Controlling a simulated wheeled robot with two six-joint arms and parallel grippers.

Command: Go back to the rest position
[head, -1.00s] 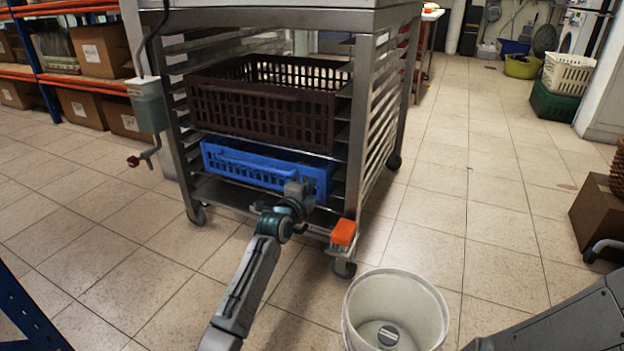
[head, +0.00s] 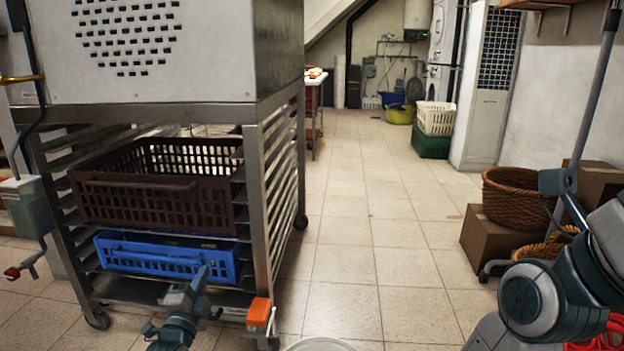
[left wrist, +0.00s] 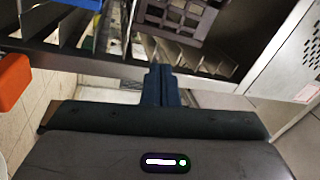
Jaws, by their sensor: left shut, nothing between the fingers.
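My left gripper (head: 200,279) is in front of the lower part of the metal rack (head: 262,190), close to the blue crate's right front. Its fingers are together with nothing between them. The closed fingers also show in the left wrist view (left wrist: 161,84), with the rack's shelf runners beyond them. I cannot tell whether the gripper touches the rack. My right arm shows at the right edge of the head view, bent, and its gripper is out of view.
The rack holds a dark brown crate (head: 155,205) above a blue crate (head: 165,258). An orange block (head: 259,311) is at its front corner. A white bucket's rim (head: 318,344) shows at the bottom. Wicker baskets (head: 516,196) and boxes stand at right. The middle floor is clear.

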